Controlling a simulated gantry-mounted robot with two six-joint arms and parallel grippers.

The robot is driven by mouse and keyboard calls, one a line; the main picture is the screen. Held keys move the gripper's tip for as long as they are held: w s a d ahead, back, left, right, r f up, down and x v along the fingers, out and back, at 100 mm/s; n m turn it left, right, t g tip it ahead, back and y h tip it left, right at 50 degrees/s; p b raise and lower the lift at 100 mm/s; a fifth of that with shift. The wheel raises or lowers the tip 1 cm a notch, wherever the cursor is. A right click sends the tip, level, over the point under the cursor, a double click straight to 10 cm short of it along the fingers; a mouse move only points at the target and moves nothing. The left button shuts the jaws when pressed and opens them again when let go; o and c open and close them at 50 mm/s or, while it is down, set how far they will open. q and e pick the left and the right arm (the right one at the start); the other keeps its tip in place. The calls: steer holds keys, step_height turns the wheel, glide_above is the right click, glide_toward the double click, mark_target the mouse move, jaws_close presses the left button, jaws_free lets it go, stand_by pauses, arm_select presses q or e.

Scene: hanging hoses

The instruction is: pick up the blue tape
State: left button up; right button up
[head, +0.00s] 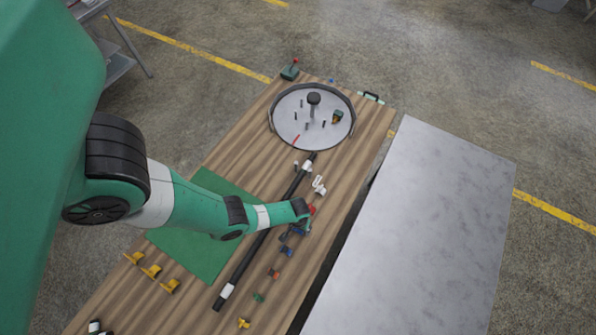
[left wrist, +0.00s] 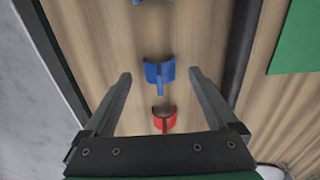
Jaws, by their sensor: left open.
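A small blue curved piece with a tab (left wrist: 160,74) lies on the wooden table in the left wrist view. It shows between the tips of my open left gripper (left wrist: 158,72); the height gap is unclear. Another blue piece (left wrist: 150,2) is cut off at the top edge. In the head view a blue piece (head: 286,250) lies near the table's right edge, by my left gripper (head: 302,222), which partly covers other small pieces. No clear roll of tape shows; I cannot tell which blue piece is the tape. My right gripper is not in view.
A red clip (left wrist: 164,119) lies between the fingers, nearer the palm. A long black bar (head: 252,258) and green mat (head: 207,256) lie beside the row of pieces. A round grey tray (head: 288,115) stands farther back. A grey metal table (head: 425,230) is at right.

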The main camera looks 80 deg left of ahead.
arm_select(q)
steer(key=c, duration=1.4)
